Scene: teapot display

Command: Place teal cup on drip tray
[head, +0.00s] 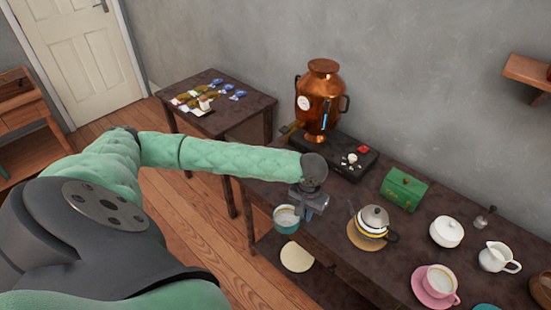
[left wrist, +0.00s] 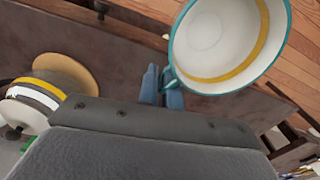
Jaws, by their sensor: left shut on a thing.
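The teal cup (head: 286,221), white inside with a yellow band, hangs by its handle from my left gripper (head: 312,205) near the front edge of the dark table. The left wrist view shows the cup (left wrist: 212,72) empty, with the blue fingers (left wrist: 162,86) shut on its handle. A flat black tray-like base (head: 338,165) lies at the foot of the copper samovar (head: 319,98), with small white pieces and a red piece on it; it looks like the drip tray. The cup is in front of it, apart from it. My right gripper is not in view.
A silver-lidded teapot (head: 374,220) stands on a round mat right of the cup. Behind it is a green box (head: 403,188). A white lidded pot (head: 446,232), a creamer (head: 497,258) and a pink cup (head: 439,280) stand further right. A lower shelf holds a pale disc (head: 297,258).

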